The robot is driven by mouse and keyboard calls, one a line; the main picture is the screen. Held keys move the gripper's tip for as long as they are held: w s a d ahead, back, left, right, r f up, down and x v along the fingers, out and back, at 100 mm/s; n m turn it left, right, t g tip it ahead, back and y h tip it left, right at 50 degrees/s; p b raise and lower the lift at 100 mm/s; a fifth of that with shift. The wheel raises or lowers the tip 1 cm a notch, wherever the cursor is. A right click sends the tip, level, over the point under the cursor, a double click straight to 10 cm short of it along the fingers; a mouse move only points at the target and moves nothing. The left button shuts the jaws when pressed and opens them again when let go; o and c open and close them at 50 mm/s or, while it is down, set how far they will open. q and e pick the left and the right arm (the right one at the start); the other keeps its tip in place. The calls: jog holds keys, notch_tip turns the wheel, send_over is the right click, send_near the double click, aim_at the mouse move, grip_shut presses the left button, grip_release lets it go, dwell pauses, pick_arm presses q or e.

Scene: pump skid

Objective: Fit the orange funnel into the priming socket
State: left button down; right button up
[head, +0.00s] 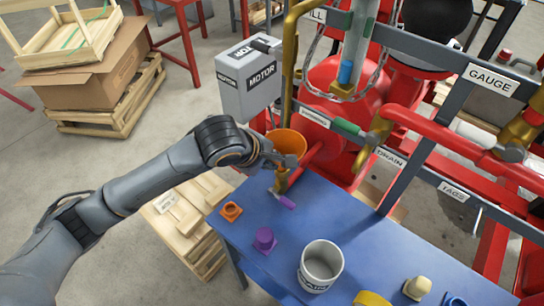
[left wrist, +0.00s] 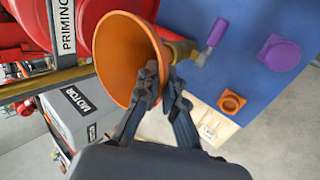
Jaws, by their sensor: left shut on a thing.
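The orange funnel (head: 288,140) is held by my left gripper (head: 281,160), above the far left part of the blue table. In the left wrist view the funnel (left wrist: 122,58) shows its wide mouth, and the fingers (left wrist: 161,84) are shut on its side. A brass fitting (head: 281,183) with a purple handle (head: 286,201) is just below the funnel; it shows behind the funnel in the left wrist view (left wrist: 183,50). It looks like the priming socket, near the PRIMING label (head: 314,116). The funnel's spout is hidden, so I cannot tell whether it is in the fitting. My right gripper is out of view.
On the blue table (head: 245,234) stand an orange square part (head: 231,211), a purple cap (head: 265,239) and a grey labelled cup (head: 321,264). A grey MOTOR box (head: 247,84), red pipes (head: 435,128) and labelled rails crowd the far side. Wooden crates stand left of the table.

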pick_arm(q)
jog(key=shift+f, duration=0.3)
jog(key=c, duration=1.4)
grip_release()
